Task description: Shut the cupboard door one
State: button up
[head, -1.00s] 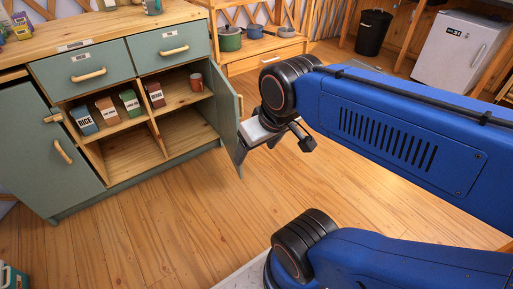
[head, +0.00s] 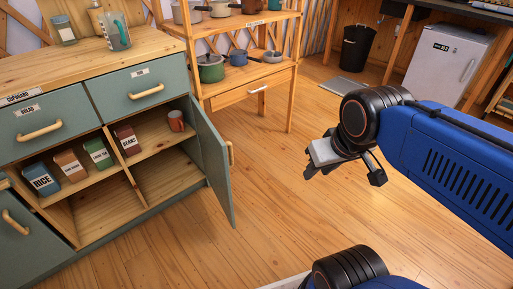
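The green-grey cupboard (head: 100,262) stands at the left with its right-hand door (head: 211,160) standing open, swung out from the right side. I see mostly this door's inner face. Its pale wooden handle (head: 230,153) shows at the far side of its free edge.
Inside the cupboard are several boxes, including a RICE box (head: 41,180), and a brown mug (head: 176,121). A wooden shelf with pots (head: 210,67) stands behind the door. A black bin (head: 356,48) and a small white fridge (head: 447,65) stand farther back. Floor (head: 275,200) between door and gripper is clear.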

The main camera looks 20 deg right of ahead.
aim_at(214, 153)
jog(key=i+l+z, duration=0.1)
jog(key=z, duration=0.3)
jog(key=i+z, duration=0.45)
jog(key=z, duration=0.3)
jog(key=i+l, duration=0.1)
jog(key=i, duration=0.2)
jog(key=i+l, duration=0.1)
jog(key=i, duration=0.2)
jog(key=i+u, duration=0.2)
jog(key=u, duration=0.2)
jog(key=i+l+u, duration=0.1)
jog(key=u, duration=0.3)
jog(key=i+l+u, duration=0.15)
jog(key=u, duration=0.3)
jog(key=i+l+u, duration=0.1)
jog(key=u, duration=0.3)
jog(key=i+l+u, duration=0.15)
jog(key=u, duration=0.3)
jog(key=i+l+u, duration=0.2)
jog(key=u, duration=0.2)
jog(key=l+u, duration=0.2)
jog(key=u, duration=0.25)
jog(key=k+u, duration=0.1)
jog(key=k, duration=0.45)
jog(key=k+j+u, duration=0.1)
jog(key=k, duration=0.45)
jog(key=j, duration=0.1)
